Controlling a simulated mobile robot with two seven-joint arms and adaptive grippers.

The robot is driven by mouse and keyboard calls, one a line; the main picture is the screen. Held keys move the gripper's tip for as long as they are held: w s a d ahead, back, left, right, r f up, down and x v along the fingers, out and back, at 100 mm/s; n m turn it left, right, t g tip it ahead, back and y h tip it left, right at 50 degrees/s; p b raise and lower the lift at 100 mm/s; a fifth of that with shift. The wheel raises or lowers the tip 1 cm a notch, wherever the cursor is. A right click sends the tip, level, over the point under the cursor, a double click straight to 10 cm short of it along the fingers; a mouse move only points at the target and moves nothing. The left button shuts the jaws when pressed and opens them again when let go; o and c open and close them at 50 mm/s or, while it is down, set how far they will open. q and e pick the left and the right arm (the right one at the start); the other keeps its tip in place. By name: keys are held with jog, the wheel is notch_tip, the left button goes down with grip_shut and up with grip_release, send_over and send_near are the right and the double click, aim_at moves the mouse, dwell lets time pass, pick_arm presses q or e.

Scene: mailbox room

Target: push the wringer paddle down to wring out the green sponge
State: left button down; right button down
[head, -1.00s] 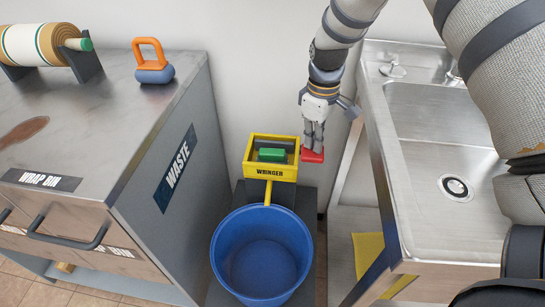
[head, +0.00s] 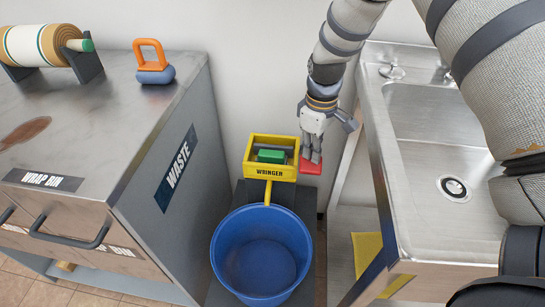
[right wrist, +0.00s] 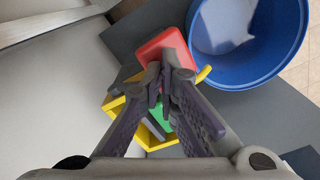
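The yellow wringer (head: 269,172) stands behind the blue bucket (head: 261,254). The green sponge (head: 271,156) lies inside its frame, with a dark grey plate at its back. The red wringer paddle (head: 311,168) sticks out at the wringer's right side; it also shows in the right wrist view (right wrist: 166,46). My right gripper (head: 311,158) points down from above, its fingertips at the paddle. In the right wrist view its fingers (right wrist: 166,88) come together at the tips, with the paddle just beyond them and nothing seen between them. My left gripper is not in view.
A metal sink unit (head: 408,195) stands close on the right of my right gripper. A steel counter (head: 110,110) marked WASTE stands on the left, with an orange-handled blue object (head: 154,74) on top. The wall is close behind the wringer.

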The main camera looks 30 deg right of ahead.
aim_at(312, 167)
jog(key=shift+f, duration=0.15)
jog(key=shift+s+a+f, duration=0.35)
jog(key=shift+s+f, duration=0.05)
jog(key=shift+f, duration=0.1)
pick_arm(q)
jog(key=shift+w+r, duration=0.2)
pick_arm(e)
jog(key=shift+s+f, duration=0.1)
jog(key=shift+s+a+f, duration=0.3)
jog(key=shift+s+f, duration=0.05)
jog(key=shift+f, duration=0.25)
jog(key=shift+r, duration=0.1)
dwell(0.3)
